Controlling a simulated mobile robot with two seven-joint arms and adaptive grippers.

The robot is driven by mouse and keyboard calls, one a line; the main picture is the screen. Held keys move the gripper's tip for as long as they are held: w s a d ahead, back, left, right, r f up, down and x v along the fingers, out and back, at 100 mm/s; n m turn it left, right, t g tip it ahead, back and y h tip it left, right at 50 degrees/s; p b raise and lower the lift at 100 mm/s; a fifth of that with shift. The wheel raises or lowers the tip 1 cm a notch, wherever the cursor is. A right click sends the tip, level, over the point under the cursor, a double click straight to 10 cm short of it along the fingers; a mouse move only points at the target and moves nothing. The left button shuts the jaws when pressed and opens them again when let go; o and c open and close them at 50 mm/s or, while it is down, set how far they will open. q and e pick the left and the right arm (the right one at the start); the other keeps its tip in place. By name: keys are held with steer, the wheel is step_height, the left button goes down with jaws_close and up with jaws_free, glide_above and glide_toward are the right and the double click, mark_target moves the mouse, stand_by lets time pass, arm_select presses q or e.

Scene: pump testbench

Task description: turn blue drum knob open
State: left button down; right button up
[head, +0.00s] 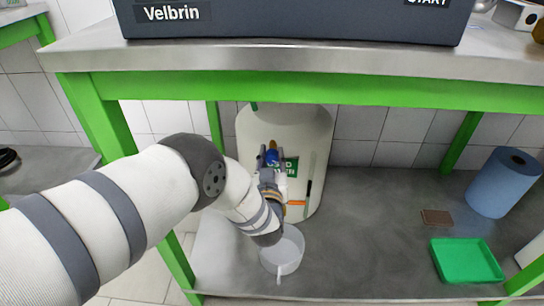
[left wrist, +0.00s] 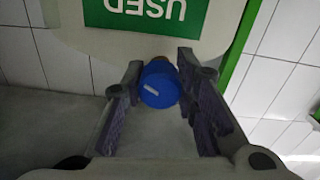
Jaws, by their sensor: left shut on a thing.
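The blue knob (head: 271,157) is on the front of the off-white drum (head: 250,125), beside a green label. My left gripper (head: 271,150) reaches the drum front from the left and is shut on the knob. In the left wrist view the knob (left wrist: 158,86) sits between the two dark fingers of the gripper (left wrist: 159,72), one on each side. The knob's face carries a short, slightly slanted white mark. The green label (left wrist: 150,16) appears upside down above it with the word USED. My right gripper is not in view.
A white jug (head: 283,250) stands on the lower shelf (head: 360,235) below the knob. A green tray (head: 466,261), a brown block (head: 437,217) and a blue roll (head: 502,183) are to the right. The bench top's green beam (head: 400,94) runs above the drum.

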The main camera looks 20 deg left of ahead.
arm_select(q)
steer(key=c, duration=1.2)
jaws_free()
steer(key=shift+c, duration=0.2)
steer(key=v, duration=1.2)
